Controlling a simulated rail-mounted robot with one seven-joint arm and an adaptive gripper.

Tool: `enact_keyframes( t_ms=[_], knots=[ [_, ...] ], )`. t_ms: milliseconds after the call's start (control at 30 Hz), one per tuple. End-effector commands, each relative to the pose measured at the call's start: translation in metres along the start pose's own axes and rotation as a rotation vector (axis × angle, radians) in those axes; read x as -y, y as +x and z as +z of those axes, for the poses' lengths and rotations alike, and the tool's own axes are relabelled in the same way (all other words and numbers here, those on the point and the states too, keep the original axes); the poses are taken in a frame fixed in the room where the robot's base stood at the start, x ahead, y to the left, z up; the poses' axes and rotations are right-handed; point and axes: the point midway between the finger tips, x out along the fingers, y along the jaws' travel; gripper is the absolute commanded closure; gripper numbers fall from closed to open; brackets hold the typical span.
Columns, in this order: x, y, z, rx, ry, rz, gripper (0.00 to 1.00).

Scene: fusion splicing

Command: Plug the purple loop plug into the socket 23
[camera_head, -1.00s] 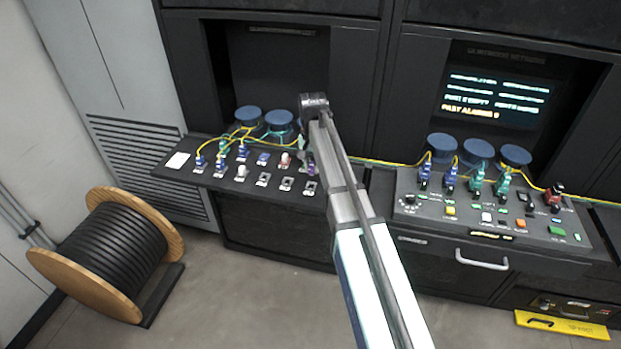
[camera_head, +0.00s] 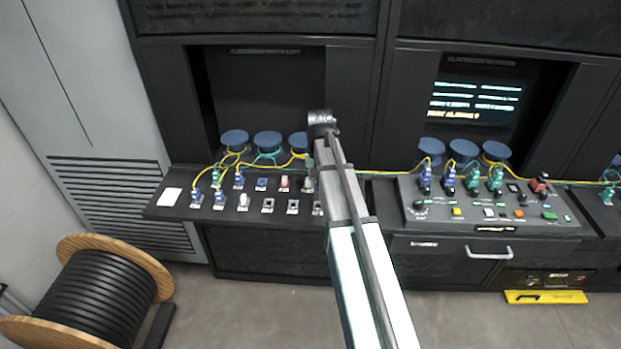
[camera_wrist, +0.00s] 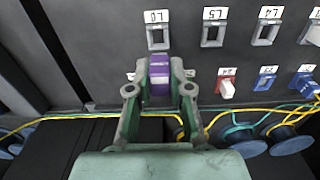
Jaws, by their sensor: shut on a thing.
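My gripper (camera_wrist: 159,88) is shut on the purple loop plug (camera_wrist: 159,72) in the wrist view, with a green finger on each side. The plug is over the dark left panel, just below an empty square socket (camera_wrist: 158,36) in the picture; I cannot tell its height above the panel. The upside-down label by that socket seems to read L6 or L0. In the head view my arm hides most of the gripper and the plug, near the left panel's right end. I cannot read a label 23 in any view.
The left panel (camera_head: 160,212) holds blue, white and red plugs and empty sockets. A white-red plug (camera_wrist: 226,88) is right of my gripper in the wrist view. Blue spools (camera_head: 235,138) with yellow and teal fibres stand behind. The right console (camera_head: 420,190) holds several blue and green plugs.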

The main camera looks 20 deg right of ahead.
Motion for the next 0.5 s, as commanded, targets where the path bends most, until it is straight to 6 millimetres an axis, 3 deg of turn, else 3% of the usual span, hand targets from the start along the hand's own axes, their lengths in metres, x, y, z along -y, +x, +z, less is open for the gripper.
enact_keyframes(
  t_ms=[500],
  knots=[
    [0.029,0.0,-0.014,0.0,-0.031,0.0,1.0]
  ],
)
